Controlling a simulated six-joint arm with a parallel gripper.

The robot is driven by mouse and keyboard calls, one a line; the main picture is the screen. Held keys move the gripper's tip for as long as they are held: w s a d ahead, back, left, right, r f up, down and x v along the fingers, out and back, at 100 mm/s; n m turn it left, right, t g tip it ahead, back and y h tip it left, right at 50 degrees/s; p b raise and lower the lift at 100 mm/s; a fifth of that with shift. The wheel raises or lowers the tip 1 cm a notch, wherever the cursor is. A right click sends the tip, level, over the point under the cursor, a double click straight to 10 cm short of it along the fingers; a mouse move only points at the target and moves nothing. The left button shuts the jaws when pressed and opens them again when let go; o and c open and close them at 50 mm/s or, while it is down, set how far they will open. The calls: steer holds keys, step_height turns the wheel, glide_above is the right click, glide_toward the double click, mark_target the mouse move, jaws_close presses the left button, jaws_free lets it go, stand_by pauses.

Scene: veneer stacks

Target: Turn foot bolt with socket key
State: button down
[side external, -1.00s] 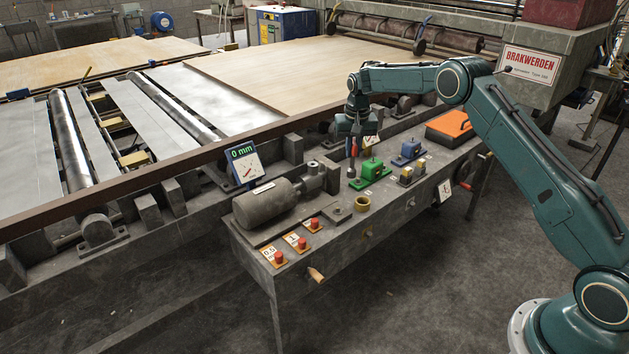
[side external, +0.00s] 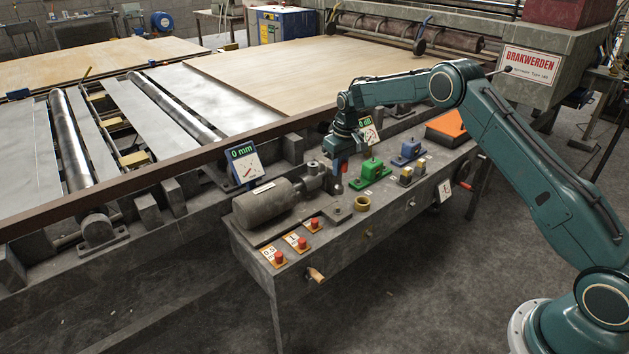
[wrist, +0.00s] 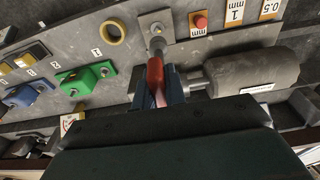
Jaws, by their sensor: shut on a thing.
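My gripper (side external: 342,166) is shut on the red handle of the socket key (wrist: 156,76) and holds it above the grey bench. The key's grey socket end points at a small grey plate with a bolt (wrist: 155,25) in the wrist view. In the side view that plate (side external: 338,214) lies on the bench nearer the camera than the key's tip (side external: 338,189), and they look apart there. The wrist view does not show how high the socket is over the bolt. My fingers hide part of the handle.
A grey motor (side external: 265,204) lies close left of the key. A brass ring (side external: 362,203), green block (side external: 371,172) and blue block (side external: 409,152) stand to the right. Red buttons (side external: 281,257) sit at the bench's front left. A 0 mm dial (side external: 243,164) stands behind the motor.

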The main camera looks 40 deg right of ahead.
mark_target(339, 183)
steer(key=shift+f, duration=0.15)
steer(key=shift+f, duration=2.5)
steer(key=shift+f, duration=1.1)
steer(key=shift+m, duration=0.5)
